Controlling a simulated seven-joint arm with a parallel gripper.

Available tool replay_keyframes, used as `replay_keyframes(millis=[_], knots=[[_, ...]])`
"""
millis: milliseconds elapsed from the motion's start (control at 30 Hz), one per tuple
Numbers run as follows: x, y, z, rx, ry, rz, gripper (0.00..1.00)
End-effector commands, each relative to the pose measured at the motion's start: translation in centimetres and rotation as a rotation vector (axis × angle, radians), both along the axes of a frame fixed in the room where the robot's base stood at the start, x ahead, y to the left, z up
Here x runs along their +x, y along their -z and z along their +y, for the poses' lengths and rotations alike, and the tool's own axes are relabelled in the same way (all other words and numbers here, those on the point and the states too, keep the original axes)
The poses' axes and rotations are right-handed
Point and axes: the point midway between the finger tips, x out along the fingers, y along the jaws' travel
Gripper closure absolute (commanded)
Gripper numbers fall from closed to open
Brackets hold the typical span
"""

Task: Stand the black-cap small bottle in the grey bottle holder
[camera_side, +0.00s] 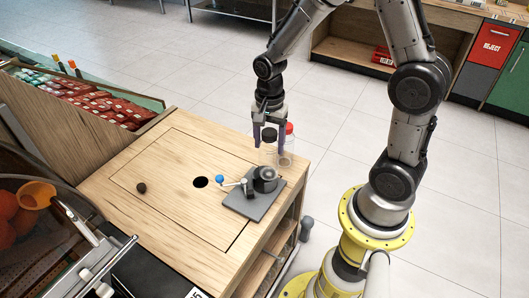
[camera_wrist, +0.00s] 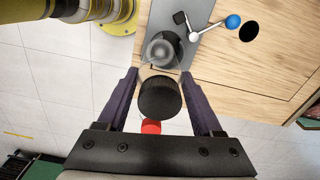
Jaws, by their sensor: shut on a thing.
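The small clear bottle has a black cap (camera_side: 269,135). In the wrist view its black cap (camera_wrist: 159,98) lies between the two purple fingers of my gripper (camera_wrist: 160,74). In the side view my gripper (camera_side: 269,143) points down, shut on this bottle, which looks upright. The grey bottle holder (camera_side: 264,180) is a round cup on a flat grey plate near the table's right edge. It shows at the top of the wrist view (camera_wrist: 161,52). The bottle is close behind the holder in the side view; I cannot tell whether its base touches anything.
A red-capped clear bottle (camera_side: 289,129) stands just beside the held one, and its red cap (camera_wrist: 151,127) shows in the wrist view. A lever with a blue knob (camera_side: 220,179) sticks out left of the holder. The table has a round black hole (camera_side: 200,182) and a dark knob (camera_side: 141,187).

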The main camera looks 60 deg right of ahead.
Motion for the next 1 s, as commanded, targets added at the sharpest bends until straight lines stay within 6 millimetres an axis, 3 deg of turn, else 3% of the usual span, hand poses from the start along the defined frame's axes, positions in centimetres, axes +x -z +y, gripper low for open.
replay_keyframes(millis=[267,500,1000], knots=[[1.6,2.0,-0.2,0.000,0.000,0.001,1.00],[1.5,4.8,-0.2,0.000,0.000,0.001,1.00],[1.6,5.5,-0.2,0.000,0.000,0.000,1.00]])
